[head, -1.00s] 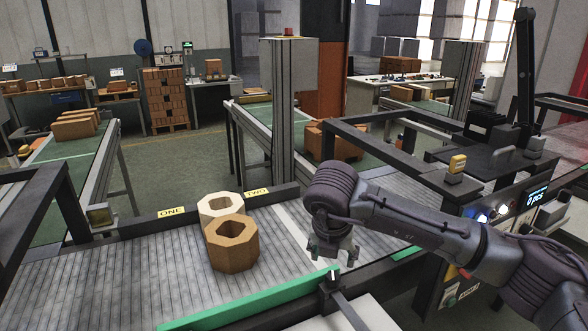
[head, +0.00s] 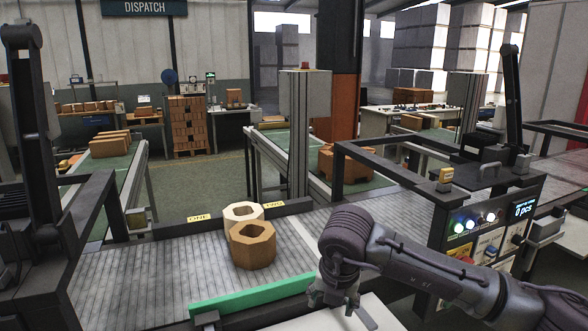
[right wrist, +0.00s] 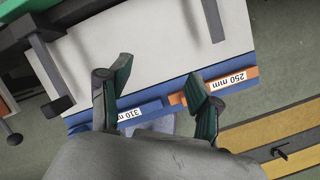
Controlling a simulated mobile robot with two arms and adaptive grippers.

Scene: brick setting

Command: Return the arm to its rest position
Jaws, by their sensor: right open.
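My right gripper (head: 342,298) hangs at the end of my right arm, near the front edge of the conveyor and by a white surface (head: 376,316). The right wrist view shows its two fingers (right wrist: 155,82) spread apart with nothing between them, above the white board (right wrist: 135,50). Two hollow octagonal blocks stand on the roller conveyor, left of the gripper and clear of it. The brown block (head: 251,254) is in front and partly hides the pale block (head: 240,212). My left gripper is not in view.
A green bar (head: 250,296) runs along the conveyor's front edge. Dark frames and a control panel (head: 490,225) stand to the right. In the right wrist view, a blue strip (right wrist: 150,108) marked 310 mm and an orange strip (right wrist: 241,80) marked 250 mm lie along the board's edge.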

